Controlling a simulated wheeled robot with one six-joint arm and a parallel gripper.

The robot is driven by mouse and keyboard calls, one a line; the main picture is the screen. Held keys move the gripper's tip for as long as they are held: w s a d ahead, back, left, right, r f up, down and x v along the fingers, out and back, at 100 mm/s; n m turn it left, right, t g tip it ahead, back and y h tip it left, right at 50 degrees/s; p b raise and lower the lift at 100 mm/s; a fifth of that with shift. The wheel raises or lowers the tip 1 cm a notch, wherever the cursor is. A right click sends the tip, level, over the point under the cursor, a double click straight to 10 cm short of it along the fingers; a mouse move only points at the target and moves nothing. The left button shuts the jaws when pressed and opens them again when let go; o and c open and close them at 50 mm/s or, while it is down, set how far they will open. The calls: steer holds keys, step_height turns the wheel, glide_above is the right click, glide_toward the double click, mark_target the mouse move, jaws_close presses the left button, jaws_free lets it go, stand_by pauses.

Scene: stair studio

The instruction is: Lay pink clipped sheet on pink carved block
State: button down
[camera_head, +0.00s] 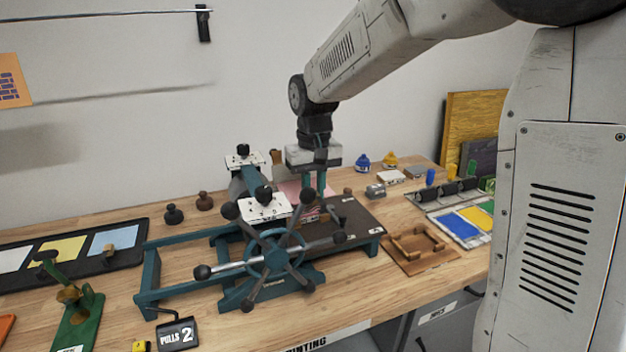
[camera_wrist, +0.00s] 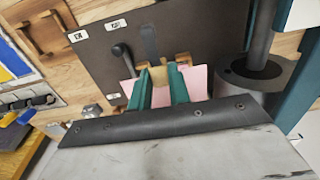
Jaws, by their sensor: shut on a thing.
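My gripper (camera_head: 320,188) reaches down over the dark bed of the press, and its teal fingers are shut on the clip of the pink clipped sheet (camera_head: 291,189). In the wrist view, the fingers (camera_wrist: 160,76) close on a small tan clip (camera_wrist: 159,73), and the pink sheet (camera_wrist: 196,82) shows on both sides of them. I cannot make out the pink carved block clearly; the sheet, the gripper and the press wheel cover the area under the fingers. I cannot tell whether the sheet touches anything below.
The press wheel (camera_head: 273,257) with black knobs stands in front of the bed (camera_head: 358,216). The press roller (camera_wrist: 262,80) is close beside the gripper. A wooden tray (camera_head: 417,267), ink pads (camera_head: 462,228) and small blocks (camera_head: 391,177) lie to the right.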

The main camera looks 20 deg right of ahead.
steer(key=shift+f, duration=2.75)
steer(key=shift+s, duration=0.2)
steer(key=shift+f, duration=0.1)
steer(key=c, duration=1.2)
jaws_free()
steer(key=shift+c, duration=0.2)
